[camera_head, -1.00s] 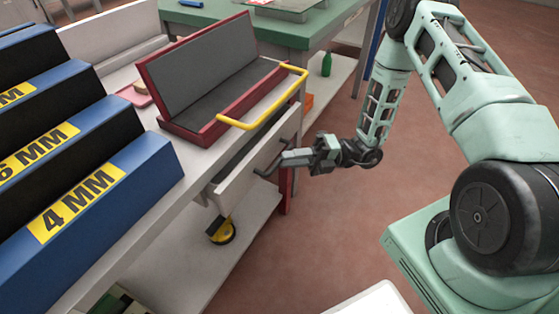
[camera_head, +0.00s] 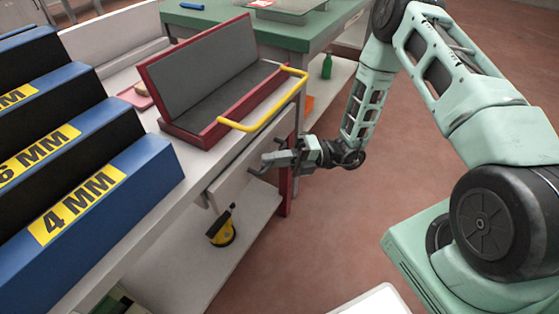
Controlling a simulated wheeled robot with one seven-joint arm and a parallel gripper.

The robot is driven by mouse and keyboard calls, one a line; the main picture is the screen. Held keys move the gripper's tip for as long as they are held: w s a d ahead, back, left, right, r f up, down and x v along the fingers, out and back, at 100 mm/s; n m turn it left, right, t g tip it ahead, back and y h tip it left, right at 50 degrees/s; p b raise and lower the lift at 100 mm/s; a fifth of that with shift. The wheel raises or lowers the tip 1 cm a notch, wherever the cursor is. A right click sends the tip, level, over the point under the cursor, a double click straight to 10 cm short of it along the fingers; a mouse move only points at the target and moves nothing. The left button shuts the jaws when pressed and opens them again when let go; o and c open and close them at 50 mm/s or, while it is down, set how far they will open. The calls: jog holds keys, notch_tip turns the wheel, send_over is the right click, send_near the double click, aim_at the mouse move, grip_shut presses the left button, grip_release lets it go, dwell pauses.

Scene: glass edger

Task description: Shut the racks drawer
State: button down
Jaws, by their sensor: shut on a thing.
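The racks drawer (camera_head: 229,184) is under the worktop of the white bench, below the red carrier. A dark bar handle (camera_head: 255,173) is on the drawer front. My gripper (camera_head: 276,160) is at the handle, with its fingers closed on it. The far part of the handle is hidden behind my gripper.
A red carrier with grey padding and a yellow handle (camera_head: 262,118) stands on the bench. Blue racks (camera_head: 110,200) marked in MM are at left. A yellow-and-black tool (camera_head: 222,231) is on the lower shelf (camera_head: 185,265). A green table (camera_head: 300,33) stands behind.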

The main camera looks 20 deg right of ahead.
jog(key=shift+w+a, duration=0.7)
jog(key=shift+w, duration=0.3)
jog(key=c, duration=1.8)
grip_release()
jog(key=shift+o, duration=0.2)
jog(key=p+v, duration=0.1)
jog(key=v, duration=1.6)
jog(key=shift+d, duration=0.3)
